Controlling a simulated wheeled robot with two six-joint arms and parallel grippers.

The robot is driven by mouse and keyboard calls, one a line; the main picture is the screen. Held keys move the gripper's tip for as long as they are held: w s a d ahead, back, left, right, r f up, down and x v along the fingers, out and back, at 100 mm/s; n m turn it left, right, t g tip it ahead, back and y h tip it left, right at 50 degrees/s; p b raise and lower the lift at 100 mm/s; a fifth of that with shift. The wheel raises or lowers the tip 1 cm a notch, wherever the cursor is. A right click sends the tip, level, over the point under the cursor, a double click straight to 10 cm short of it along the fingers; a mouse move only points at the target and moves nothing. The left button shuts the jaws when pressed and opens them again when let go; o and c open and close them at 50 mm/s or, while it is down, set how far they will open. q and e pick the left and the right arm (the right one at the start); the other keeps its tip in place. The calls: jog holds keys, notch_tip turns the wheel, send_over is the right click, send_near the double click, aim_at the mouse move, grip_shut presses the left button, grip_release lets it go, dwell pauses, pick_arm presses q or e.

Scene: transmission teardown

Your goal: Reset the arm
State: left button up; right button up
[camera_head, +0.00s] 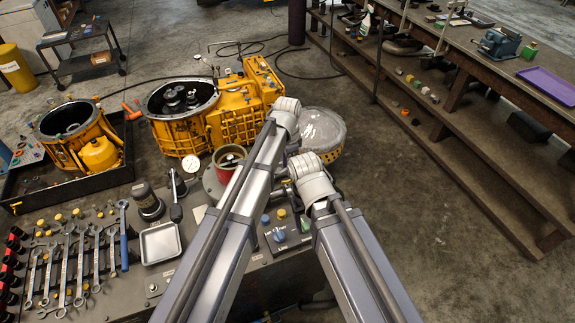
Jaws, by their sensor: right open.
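My two grey arms reach forward from the bottom of the head view. My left arm ends in a pale, rounded wrist end, where my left gripper (286,108) is; its fingers cannot be made out. My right gripper (308,168) is lower, at the pale end of the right arm, and is open. No held object shows at either arm. The arms hide part of the workbench (135,285) and what lies behind them.
Wrenches (80,262), a metal tray (160,243) and a dial gauge (177,185) lie on the bench. A yellow bell housing (75,135) stands in a black tray at left. A round grey part (322,130) is beyond the arms. Shelving (450,130) stands right; floor between is clear.

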pick_arm(q)
jog(key=shift+r+p, duration=0.4)
jog(key=shift+r, duration=0.45)
pick_arm(e)
jog(key=shift+r, duration=0.85)
pick_arm(q)
jog(key=shift+f, duration=0.1)
jog(key=s+a+n, duration=1.3)
jog(key=s+a, duration=0.2)
jog(key=a, duration=0.2)
jog(key=s+d+f+m+b, duration=0.1)
jog(key=s+d+f+b, duration=0.1)
jog(key=d, duration=0.3)
jog(key=s+d+f+m+y+b, duration=0.1)
jog(key=s+d+f+m+b, duration=0.1)
jog(key=d, duration=0.4)
jog(key=shift+s+f+b, duration=0.75)
jog(key=shift+s+b, duration=0.15)
jog(key=shift+s, duration=0.1)
pick_arm(e)
notch_tip(320, 180, down, 6)
jog(key=shift+r, duration=0.1)
